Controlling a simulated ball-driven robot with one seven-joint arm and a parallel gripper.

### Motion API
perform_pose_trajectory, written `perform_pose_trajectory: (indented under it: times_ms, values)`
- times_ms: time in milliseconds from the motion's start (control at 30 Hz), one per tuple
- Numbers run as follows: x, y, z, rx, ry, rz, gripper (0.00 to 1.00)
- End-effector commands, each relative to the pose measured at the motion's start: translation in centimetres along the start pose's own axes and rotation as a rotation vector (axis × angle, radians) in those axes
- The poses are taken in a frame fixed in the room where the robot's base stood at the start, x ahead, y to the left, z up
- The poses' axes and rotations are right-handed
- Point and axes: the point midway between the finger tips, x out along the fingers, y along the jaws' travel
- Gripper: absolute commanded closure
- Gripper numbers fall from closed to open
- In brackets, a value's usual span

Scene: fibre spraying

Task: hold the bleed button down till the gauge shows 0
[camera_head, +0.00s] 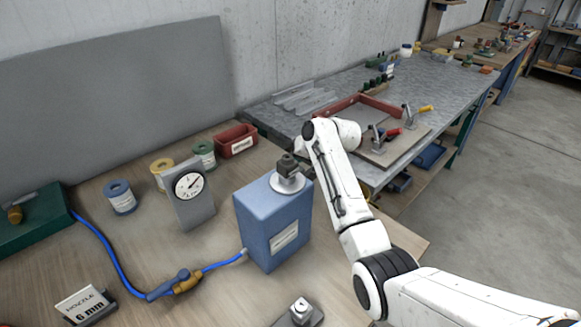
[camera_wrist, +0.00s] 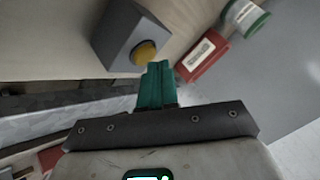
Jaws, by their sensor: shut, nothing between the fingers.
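The bleed button, a yellow round cap (camera_wrist: 146,53) on a dark grey box (camera_wrist: 122,32), shows in the wrist view. I cannot pick it out in the head view. My gripper (camera_wrist: 157,68) is shut and empty, its teal fingertips together. Their ends overlap the lower right edge of the button in the picture; I cannot tell whether they touch it. In the head view the fingers cannot be made out. The gauge (camera_head: 189,185) has a white dial on a grey stand. Its needle points to the upper right; its numbers are too small to read.
A blue box-shaped pot (camera_head: 273,228) stands close beneath my arm. A blue hose (camera_head: 105,245) runs from it across the wooden table. A red bin (camera_head: 236,140) and several spools stand behind the gauge. A metal-topped bench (camera_head: 425,100) adjoins at the right.

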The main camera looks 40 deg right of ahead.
Motion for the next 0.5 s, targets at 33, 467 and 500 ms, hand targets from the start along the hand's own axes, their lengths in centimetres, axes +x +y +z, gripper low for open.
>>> perform_pose_trajectory:
  times_ms: [33,467,500]
  values:
    - [0.01,0.01,0.0,0.0,0.0,0.0,1.0]
    - [0.3,0.21,0.23,0.0,0.0,0.0,1.0]
    - [0.33,0.23,0.25,0.0,0.0,0.0,1.0]
